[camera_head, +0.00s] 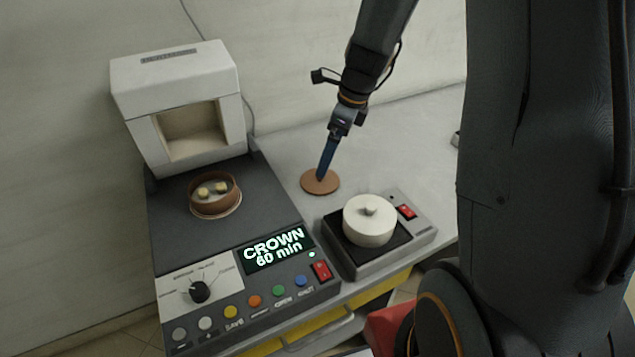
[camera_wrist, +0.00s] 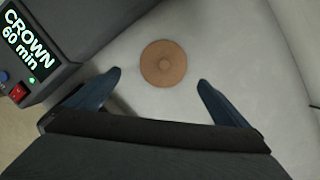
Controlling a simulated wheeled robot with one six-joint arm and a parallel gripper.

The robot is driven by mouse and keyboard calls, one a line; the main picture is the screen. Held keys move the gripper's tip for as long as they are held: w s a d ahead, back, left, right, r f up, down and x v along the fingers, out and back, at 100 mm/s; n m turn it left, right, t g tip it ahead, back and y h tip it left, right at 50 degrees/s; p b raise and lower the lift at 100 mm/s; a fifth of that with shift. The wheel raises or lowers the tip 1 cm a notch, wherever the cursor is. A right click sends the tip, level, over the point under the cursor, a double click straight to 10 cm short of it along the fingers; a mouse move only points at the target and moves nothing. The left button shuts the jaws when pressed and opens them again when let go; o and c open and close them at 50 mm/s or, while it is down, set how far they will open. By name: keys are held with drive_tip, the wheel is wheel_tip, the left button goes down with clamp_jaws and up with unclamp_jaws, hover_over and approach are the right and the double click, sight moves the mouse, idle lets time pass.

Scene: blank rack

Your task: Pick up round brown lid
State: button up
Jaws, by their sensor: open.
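The round brown lid (camera_head: 314,186) lies flat on the grey bench top, between the furnace unit and the small hot plate. Nothing is between the fingers. I cannot tell the exact height of the fingertips above the lid.
The furnace unit (camera_head: 180,95) stands at left, with a brown dish (camera_head: 231,197) holding small pale pieces on its deck. Its display (camera_head: 275,248) reads CROWN 60 min. A white lidded pot (camera_head: 368,226) sits on the hot plate close right of the lid. Bench behind is clear.

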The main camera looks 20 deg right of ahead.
sight(310, 183)
drive_tip(key=shift+w+f+b, duration=0.3)
drive_tip(key=shift+f, duration=0.3)
drive_tip(key=shift+w+f+b, duration=0.25)
drive_tip(key=shift+w+f, duration=0.05)
drive_tip(key=shift+f, duration=0.3)
drive_tip(key=shift+p+x, duration=0.45)
drive_tip(key=shift+x, duration=3.1)
drive_tip(key=shift+s, duration=0.1)
drive_tip(key=c, duration=1)
